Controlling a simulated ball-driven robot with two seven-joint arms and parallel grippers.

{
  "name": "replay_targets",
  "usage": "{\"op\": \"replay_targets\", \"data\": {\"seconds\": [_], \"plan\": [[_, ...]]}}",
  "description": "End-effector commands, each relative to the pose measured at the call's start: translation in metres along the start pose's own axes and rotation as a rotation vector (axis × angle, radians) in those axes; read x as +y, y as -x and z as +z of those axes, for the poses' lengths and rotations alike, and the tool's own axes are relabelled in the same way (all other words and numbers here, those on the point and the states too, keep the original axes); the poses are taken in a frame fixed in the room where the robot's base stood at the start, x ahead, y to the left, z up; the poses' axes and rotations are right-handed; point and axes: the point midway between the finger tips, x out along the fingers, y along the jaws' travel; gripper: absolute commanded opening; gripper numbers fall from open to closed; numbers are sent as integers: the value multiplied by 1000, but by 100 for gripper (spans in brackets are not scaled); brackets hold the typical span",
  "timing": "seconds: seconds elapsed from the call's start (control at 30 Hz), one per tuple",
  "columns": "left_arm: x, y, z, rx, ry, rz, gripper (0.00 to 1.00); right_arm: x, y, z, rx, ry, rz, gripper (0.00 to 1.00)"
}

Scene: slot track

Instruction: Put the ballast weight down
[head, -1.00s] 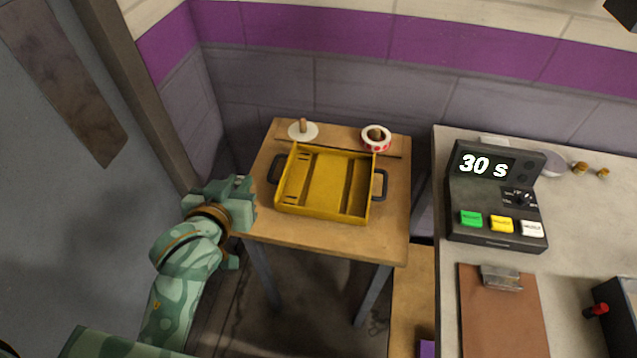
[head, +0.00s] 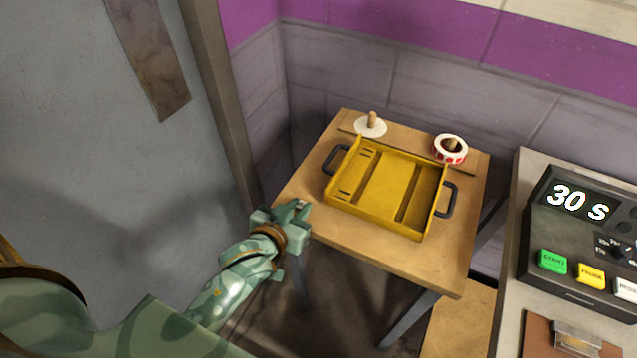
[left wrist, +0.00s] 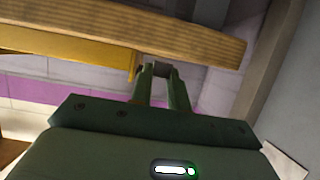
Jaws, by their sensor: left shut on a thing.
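My left gripper (head: 300,212) is at the front-left corner of the small wooden table (head: 400,258), outside the yellow tray. In the left wrist view the gripper (left wrist: 161,76) is shut on a small dark grey block, which I take as the ballast weight (left wrist: 162,69). Only a little of the block shows between the fingertips. In the head view the block is mostly hidden by the fingers. The table's edge (left wrist: 200,45) runs close beyond the fingertips in the left wrist view. My right gripper is not in view.
A yellow tray (head: 388,188) with black side handles covers the table's middle. Behind it, a white disc (head: 370,127) and a red-and-white ring (head: 450,150) sit on wooden pegs. Bare wood lies along the table's front. A timer box (head: 580,240) stands on the right counter.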

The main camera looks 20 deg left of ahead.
Motion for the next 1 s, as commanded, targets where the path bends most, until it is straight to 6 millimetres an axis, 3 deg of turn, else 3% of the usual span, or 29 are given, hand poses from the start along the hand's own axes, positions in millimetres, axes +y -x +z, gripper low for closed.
{"op": "replay_targets", "data": {"seconds": [0.1,0.37,0.6,0.7,1.0], "plan": [[0,-23,-8,1,-2,0,0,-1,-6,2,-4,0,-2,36],[0,-45,-18,0,0,0,0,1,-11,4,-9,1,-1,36],[0,-82,-31,-1,-2,0,0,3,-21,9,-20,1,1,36],[0,-84,-24,-4,-1,1,0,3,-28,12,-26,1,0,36],[0,-83,-26,-2,-1,0,0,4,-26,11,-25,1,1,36]]}}
